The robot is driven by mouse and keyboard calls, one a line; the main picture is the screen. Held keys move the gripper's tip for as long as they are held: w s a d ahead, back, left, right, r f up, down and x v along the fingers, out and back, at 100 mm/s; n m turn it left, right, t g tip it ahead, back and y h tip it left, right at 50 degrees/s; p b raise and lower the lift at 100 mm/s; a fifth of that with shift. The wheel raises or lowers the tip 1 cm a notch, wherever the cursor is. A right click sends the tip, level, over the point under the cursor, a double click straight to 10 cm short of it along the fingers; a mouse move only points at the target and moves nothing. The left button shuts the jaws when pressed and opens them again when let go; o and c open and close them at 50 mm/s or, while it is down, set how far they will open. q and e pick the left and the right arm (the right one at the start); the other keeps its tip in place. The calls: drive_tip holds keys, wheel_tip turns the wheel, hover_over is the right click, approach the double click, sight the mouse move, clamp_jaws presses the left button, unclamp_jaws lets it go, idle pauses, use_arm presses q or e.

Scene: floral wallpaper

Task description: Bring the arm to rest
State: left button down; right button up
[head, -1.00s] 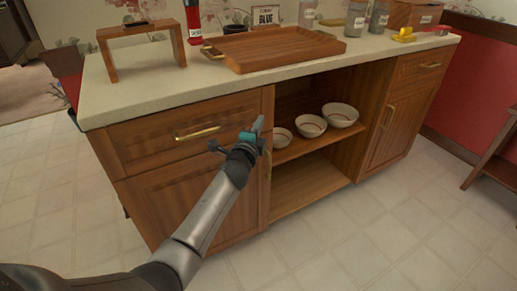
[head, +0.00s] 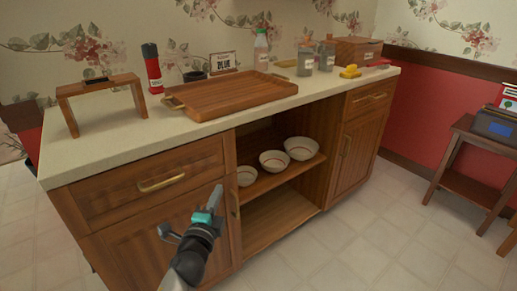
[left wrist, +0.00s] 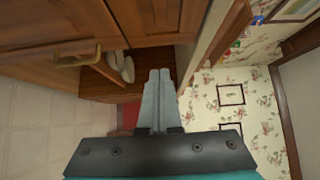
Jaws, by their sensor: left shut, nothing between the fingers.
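My left gripper (head: 215,196) is in front of the wooden cabinet (head: 150,225) in the head view, beside the open shelf section. Its arm comes up from the bottom of the picture. In the left wrist view the two fingers (left wrist: 158,95) lie together, shut and empty. They appear apart from the cabinet and its shelf. My right gripper is not in view.
The counter (head: 110,150) holds a wooden tray (head: 230,95), a small wooden stand (head: 100,85), a red bottle (head: 152,70) and several jars. Three bowls (head: 273,161) stand on the open shelf. A side table (head: 470,165) stands at the right. The tiled floor ahead is clear.

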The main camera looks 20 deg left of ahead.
use_arm(q)
drive_tip(key=s+d+f+n+g+p, duration=0.1)
drive_tip(key=s+f+n+g+p, duration=0.1)
drive_tip(key=s+f, duration=0.35)
drive_tip(key=s+f+n+g+h+p, duration=0.1)
drive_tip(key=s+f+n+g+p, duration=0.15)
drive_tip(key=f, duration=0.65)
drive_tip(key=s+d+f+n+g+p, duration=0.1)
drive_tip(key=s+f+n+g, duration=0.15)
drive_tip(key=s+f, duration=0.4)
drive_tip(key=s+f+n+g+p, duration=0.1)
drive_tip(key=s+f+n+g, duration=0.1)
drive_tip(key=s, duration=0.7)
drive_tip(key=s+f+n+g+p, duration=0.2)
drive_tip(key=s+f+n+g, duration=0.1)
drive_tip(key=s+f, duration=0.4)
drive_tip(key=s+a+f+n+g+p, duration=0.1)
drive_tip(key=s+f, duration=0.4)
drive_tip(key=s, duration=0.7)
drive_tip(key=n+g, duration=0.1)
drive_tip(key=g, duration=0.1)
drive_tip(key=shift+g+h+p, duration=0.3)
drive_tip(key=shift+p, duration=0.05)
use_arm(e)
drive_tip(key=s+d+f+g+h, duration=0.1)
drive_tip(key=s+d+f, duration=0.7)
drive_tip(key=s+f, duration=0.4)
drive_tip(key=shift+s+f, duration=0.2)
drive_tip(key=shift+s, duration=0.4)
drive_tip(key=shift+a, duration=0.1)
